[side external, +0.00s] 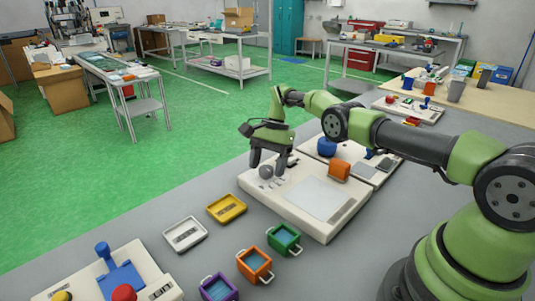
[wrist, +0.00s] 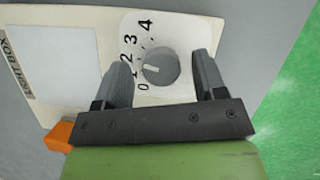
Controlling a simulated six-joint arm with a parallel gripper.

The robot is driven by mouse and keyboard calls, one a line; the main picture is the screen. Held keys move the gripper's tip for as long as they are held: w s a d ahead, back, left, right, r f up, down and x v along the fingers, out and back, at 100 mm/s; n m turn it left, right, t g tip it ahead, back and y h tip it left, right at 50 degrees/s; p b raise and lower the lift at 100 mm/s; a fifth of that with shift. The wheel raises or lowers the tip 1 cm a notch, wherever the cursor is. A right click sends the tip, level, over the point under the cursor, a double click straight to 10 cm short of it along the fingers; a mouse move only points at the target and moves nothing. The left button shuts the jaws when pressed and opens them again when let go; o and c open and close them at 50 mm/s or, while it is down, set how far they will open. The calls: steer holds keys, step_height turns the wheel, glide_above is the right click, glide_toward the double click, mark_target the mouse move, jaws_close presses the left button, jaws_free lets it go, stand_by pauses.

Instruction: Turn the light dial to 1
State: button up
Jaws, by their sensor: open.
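The light dial is a grey round knob (side external: 266,172) on the cream light box (side external: 330,226). In the wrist view the knob (wrist: 162,70) sits on a white plate marked 0 to 4. Its white mark points left, roughly at the 1; the exact alignment is hard to tell. My gripper (wrist: 161,66) is open, with one finger on each side of the knob and visible gaps to it. In the side view my gripper (side external: 268,168) points down over the dial.
An orange block (side external: 339,170) stands at the light box's far edge. A yellow tray (side external: 227,208), a white tray (side external: 185,234) and green (side external: 284,238), orange (side external: 254,263) and purple (side external: 219,288) bins lie nearby. A panel with a blue lever (side external: 104,252) is at front left.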

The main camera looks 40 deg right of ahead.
mark_target(267, 168)
step_height(267, 168, up, 10)
steer(key=shift+f, duration=0.15)
stand_by(0.4)
